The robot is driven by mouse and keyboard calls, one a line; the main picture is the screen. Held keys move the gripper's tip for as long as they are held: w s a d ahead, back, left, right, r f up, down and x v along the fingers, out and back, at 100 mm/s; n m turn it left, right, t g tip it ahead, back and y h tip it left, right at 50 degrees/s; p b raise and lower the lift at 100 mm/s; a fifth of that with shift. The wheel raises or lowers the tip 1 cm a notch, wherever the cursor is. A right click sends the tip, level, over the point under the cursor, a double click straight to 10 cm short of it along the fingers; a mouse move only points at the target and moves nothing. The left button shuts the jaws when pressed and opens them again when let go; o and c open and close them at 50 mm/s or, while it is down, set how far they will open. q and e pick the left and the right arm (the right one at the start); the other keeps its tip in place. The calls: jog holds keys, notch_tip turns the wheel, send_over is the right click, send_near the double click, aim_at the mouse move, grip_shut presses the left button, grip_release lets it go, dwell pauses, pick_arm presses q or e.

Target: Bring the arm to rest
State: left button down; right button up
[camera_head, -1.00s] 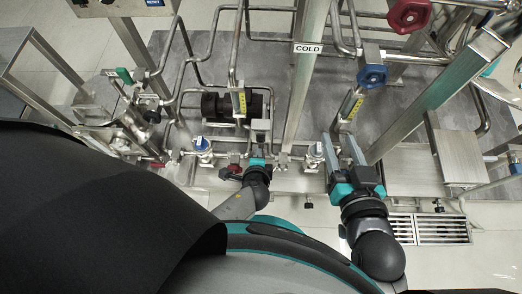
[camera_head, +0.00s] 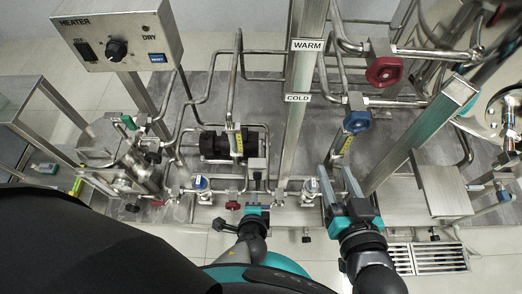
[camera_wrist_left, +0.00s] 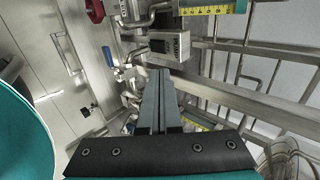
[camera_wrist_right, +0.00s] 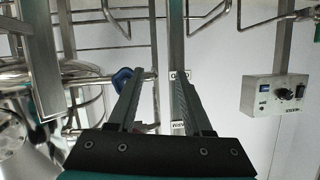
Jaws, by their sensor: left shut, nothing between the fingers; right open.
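My left gripper (camera_head: 257,190) is low in the middle of the head view, in front of the skid's lower pipes. Its fingers (camera_wrist_left: 158,90) are together and empty in the left wrist view. My right gripper (camera_head: 335,178) is to its right, its two fingers apart and pointing towards the skid. In the right wrist view the open fingers (camera_wrist_right: 158,85) have nothing between them but background pipes and a post. No object is held by either arm.
A heater box (camera_head: 118,40) stands at upper left. A post with WARM and COLD labels (camera_head: 303,70) rises between the pipes. Red (camera_head: 384,71) and blue (camera_head: 357,121) valve handles are near the right arm. A steel plate (camera_head: 443,190) and a floor grate (camera_head: 440,257) lie right.

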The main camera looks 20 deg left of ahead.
jog(key=s+d+f+g+h+p, duration=0.2)
jog(key=d+f+g+p, duration=0.1)
jog(key=f, duration=0.7)
jog(key=s+d+f+g+h+p, duration=0.1)
jog(key=s+d+f+g+p, duration=0.2)
jog(key=f, duration=0.8)
pick_arm(q)
jog(key=s+a+f+n+g+h+p, duration=0.1)
jog(key=s+a+f+n+g+p, duration=0.1)
jog(key=s+a+n, duration=0.4)
jog(key=s+a+f+n+g+h+p, duration=0.1)
jog(key=s+a+f+n+g+p, duration=0.2)
jog(key=s, duration=1)
jog(key=a+n+g, duration=0.1)
jog(key=a+n, duration=0.2)
jog(key=a, duration=0.1)
jog(key=shift+n+g, duration=0.3)
pick_arm(e)
jog(key=s+d+f+g+h, duration=0.1)
jog(key=s+d+f+g, duration=0.1)
jog(key=s+d+f, duration=0.2)
jog(key=s+d+f+g+h, duration=0.1)
jog(key=s+d+f, duration=0.4)
jog(key=s, duration=0.6)
jog(key=shift+d+f+g+h, duration=0.15)
jog(key=shift+d+g+h, duration=0.15)
jog(key=shift+d+g, duration=0.65)
jog(key=shift+w+d, duration=0.1)
jog(key=shift+w, duration=0.1)
